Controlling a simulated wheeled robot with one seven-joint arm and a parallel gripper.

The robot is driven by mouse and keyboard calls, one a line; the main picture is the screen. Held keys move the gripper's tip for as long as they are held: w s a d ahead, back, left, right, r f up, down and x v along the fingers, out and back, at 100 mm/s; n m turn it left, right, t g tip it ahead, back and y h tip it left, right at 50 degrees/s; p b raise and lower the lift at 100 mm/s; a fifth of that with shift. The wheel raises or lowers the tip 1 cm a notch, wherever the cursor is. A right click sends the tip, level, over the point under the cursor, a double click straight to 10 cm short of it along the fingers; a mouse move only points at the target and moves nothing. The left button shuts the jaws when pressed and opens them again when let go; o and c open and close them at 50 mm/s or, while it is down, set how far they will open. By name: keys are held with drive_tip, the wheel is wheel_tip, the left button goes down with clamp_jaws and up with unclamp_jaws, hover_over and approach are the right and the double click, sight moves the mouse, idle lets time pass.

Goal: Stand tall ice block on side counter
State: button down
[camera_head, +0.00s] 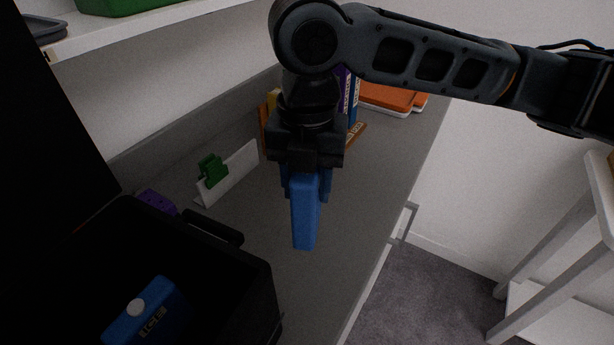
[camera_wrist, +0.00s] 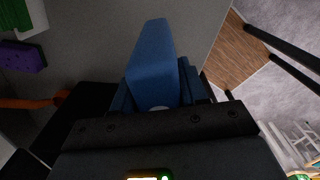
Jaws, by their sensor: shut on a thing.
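The tall ice block is a blue, slender block (camera_head: 306,222), held upright below my gripper (camera_head: 306,178) in the head view. In the wrist view the same block (camera_wrist: 153,62) sticks out from between the fingers of my gripper (camera_wrist: 155,92). My gripper is shut on its upper part. The grey side counter (camera_head: 262,262) lies beneath and around it. I cannot tell whether the block's lower end touches the counter.
A black open container (camera_head: 262,300) with a blue carton (camera_head: 146,318) stands front left. A white card with a green clip (camera_head: 212,170), a purple object (camera_head: 157,201) and orange-lidded boxes (camera_head: 392,97) are on the counter. Its right side is clear near a drawer handle (camera_head: 404,222).

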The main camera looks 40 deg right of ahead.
drive_tip(key=shift+f+b, duration=1.85)
drive_tip(key=shift+f, duration=1.05)
drive_tip(key=shift+f, duration=0.2)
drive_tip(key=c, duration=0.5)
unclamp_jaws()
drive_tip(key=shift+r, duration=0.1)
wheel_tip(320, 180, up, 8)
drive_tip(key=shift+f, duration=0.2)
drive_tip(key=shift+s, duration=0.1)
